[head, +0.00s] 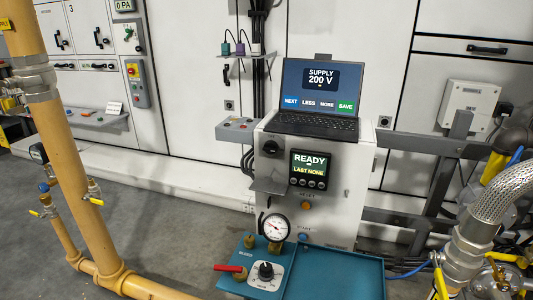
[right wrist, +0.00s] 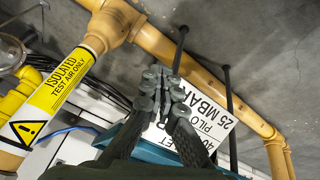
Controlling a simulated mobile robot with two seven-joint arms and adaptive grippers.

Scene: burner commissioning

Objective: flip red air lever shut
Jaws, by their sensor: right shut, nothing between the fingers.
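The red lever (head: 228,268) lies roughly level on the left part of the teal bench unit in the head view, its handle pointing left from a brass valve body (head: 241,275). It does not show in the right wrist view. My right gripper (right wrist: 165,82) shows only in the right wrist view, with its dark fingers together and nothing between them. A white label reading 25 MBAR (right wrist: 200,112) lies behind the fingers. My left gripper is not in view.
A round gauge (head: 275,228) and a black knob (head: 266,270) stand close right of the lever. The teal tray (head: 335,275) beside them looks empty. Yellow pipes (head: 80,180) stand at left, and a braided hose (head: 500,195) is at right.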

